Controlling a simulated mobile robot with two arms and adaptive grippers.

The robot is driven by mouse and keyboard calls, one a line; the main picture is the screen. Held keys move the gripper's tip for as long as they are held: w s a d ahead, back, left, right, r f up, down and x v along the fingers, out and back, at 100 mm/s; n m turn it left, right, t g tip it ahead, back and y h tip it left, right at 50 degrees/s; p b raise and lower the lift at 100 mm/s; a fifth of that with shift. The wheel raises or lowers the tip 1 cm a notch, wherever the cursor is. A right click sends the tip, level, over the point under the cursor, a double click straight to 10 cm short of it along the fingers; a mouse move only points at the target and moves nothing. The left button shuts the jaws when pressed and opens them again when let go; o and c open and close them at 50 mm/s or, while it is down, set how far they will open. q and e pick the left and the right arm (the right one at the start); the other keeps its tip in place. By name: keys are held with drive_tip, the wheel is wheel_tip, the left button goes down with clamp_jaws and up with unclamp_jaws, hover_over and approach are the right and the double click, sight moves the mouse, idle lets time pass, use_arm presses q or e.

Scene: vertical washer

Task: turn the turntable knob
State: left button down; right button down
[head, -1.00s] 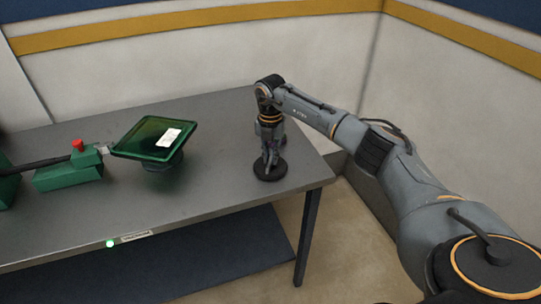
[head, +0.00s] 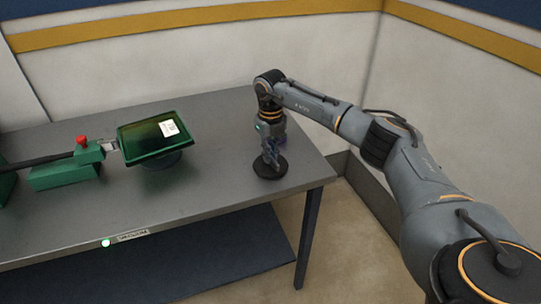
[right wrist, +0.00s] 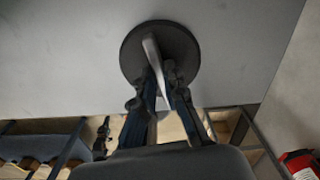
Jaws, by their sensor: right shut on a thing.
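The turntable knob (right wrist: 152,52) is a light grey bar across a round black disc (head: 264,173) near the right end of the table. My right gripper (head: 271,157) points down over the disc. In the right wrist view its fingers (right wrist: 162,78) are shut on the near part of the bar, hiding that part. A green square-framed piece (head: 183,137) with a dark face and a white label rests on the dark round turntable (head: 167,162), left of the knob. My left gripper is out of view.
A green fixture (head: 65,173) with a red button (head: 81,140) stands left of the square piece. The grey table (head: 215,125) is bare around the knob. Its right edge is close to the disc. A green light (head: 105,243) shows on the front edge.

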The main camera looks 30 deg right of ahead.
drive_tip(key=n+b, duration=0.1)
drive_tip(key=n, duration=0.3)
drive_tip(key=shift+n, duration=2.2)
drive_tip(key=c, duration=1.4)
unclamp_jaws()
wheel_tip(320, 180, up, 12)
